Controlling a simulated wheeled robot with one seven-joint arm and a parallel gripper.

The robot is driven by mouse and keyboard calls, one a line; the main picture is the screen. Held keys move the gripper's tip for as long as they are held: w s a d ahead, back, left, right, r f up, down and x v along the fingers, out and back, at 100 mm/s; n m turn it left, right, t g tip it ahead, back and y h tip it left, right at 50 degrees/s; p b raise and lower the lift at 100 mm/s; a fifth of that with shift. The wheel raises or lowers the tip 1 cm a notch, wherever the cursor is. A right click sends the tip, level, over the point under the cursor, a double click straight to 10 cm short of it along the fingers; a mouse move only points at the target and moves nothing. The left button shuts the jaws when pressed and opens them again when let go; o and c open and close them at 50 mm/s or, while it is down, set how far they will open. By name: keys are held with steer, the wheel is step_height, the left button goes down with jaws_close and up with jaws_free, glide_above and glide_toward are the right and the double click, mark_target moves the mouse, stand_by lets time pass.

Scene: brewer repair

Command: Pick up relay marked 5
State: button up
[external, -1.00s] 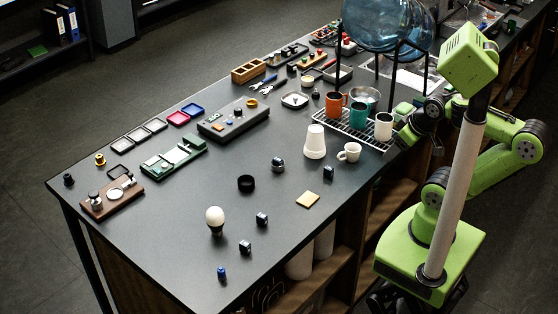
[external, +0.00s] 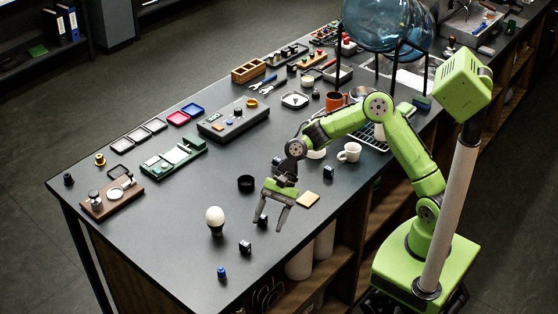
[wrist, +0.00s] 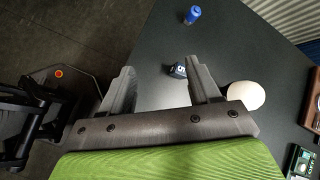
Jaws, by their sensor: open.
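A dark relay (wrist: 177,71) with a small white mark shows between the fingers in the wrist view; the mark is too small to read surely. It seems to be the relay (external: 246,247) nearer the front edge in the external view. Another dark relay (external: 262,220) sits close by one finger, partly hidden, and I cannot make out its number. My gripper (external: 269,226) is open, pointing down over the table near these relays. Its two fingers also show in the wrist view (wrist: 160,80), with nothing held between them.
A white egg-shaped object (external: 215,216) stands in a dark holder left of my gripper. A blue part (external: 222,272) stands near the front edge. A black ring (external: 246,183) and tan pad (external: 307,200) lie near my gripper.

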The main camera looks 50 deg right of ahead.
mark_target(245, 242)
steer(key=w+a+m+y, duration=0.1)
steer(key=m, duration=0.1)
steer(key=w+a+f+m+y, duration=0.1)
steer(key=w+a+m+y, duration=0.1)
steer(key=w+a+f+m+y+b, duration=0.1)
steer(key=w+a+m+y, duration=0.1)
steer(key=shift+w+a+f+m, duration=0.1)
steer(key=shift+f+m, duration=0.15)
steer(key=shift+m, duration=0.15)
step_height(245, 242, down, 6)
steer(key=shift+f+b, duration=0.1)
steer(key=shift+b, duration=0.4)
steer(key=x, duration=0.3)
steer(key=shift+f, duration=0.35)
steer(key=shift+r, duration=0.1)
steer(key=c, duration=1)
